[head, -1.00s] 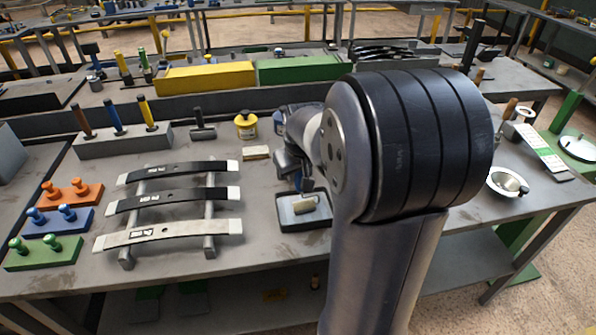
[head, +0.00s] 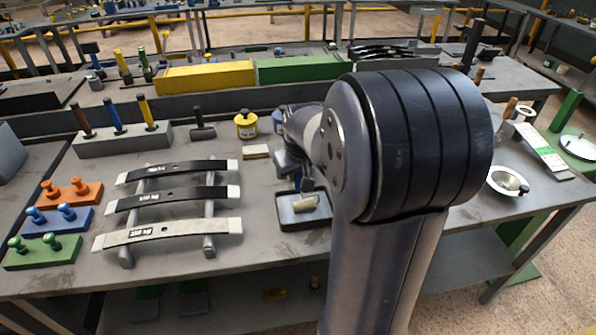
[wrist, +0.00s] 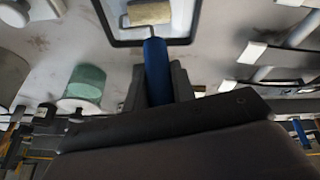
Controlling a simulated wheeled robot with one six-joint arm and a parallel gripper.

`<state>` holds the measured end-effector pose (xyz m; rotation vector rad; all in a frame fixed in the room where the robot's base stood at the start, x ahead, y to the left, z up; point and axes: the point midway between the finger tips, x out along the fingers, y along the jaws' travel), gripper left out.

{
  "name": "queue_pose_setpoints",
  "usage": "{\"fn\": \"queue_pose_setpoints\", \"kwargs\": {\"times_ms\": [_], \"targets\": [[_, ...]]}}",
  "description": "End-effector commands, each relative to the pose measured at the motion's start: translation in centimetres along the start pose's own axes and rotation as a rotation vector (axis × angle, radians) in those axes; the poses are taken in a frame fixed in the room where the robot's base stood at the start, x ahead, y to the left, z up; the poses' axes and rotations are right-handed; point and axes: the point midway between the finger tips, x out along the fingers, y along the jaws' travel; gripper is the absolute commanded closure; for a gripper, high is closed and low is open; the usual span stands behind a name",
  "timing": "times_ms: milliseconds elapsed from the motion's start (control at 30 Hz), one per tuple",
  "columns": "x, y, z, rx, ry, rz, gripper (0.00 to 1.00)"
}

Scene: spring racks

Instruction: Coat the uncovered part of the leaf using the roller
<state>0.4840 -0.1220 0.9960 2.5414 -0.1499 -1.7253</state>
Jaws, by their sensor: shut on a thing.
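The roller has a pale beige head (head: 306,202) and a blue handle (wrist: 157,70). My gripper (wrist: 158,88) is shut on that handle, and in the head view my arm partly hides it. The roller head is in or just over a dark-rimmed tray (head: 290,226); contact with its floor cannot be told. To the left, three curved leaves lie across a rack. The back leaf (head: 185,171) and middle leaf (head: 180,199) are black with pale ends. The front leaf (head: 185,230) is pale grey along its length with a small dark label.
A yellow-lidded tin (head: 245,125) and a small beige block (head: 256,152) stand behind the tray. Orange (head: 72,192), blue and green peg blocks are at the left. Bare bench lies between rack and tray.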

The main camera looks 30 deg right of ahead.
Motion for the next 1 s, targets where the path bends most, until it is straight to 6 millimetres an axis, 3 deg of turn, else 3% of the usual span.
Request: {"fn": "queue_pose_setpoints", "kwargs": {"times_ms": [233,700,1000], "targets": [[-0.5,0.0,-0.1,0.000,-0.003,-0.001,0.98],[-3.9,0.5,-1.5,0.000,-0.002,0.000,0.98],[-3.9,0.5,-1.6,0.000,-0.001,0.000,0.98]]}}
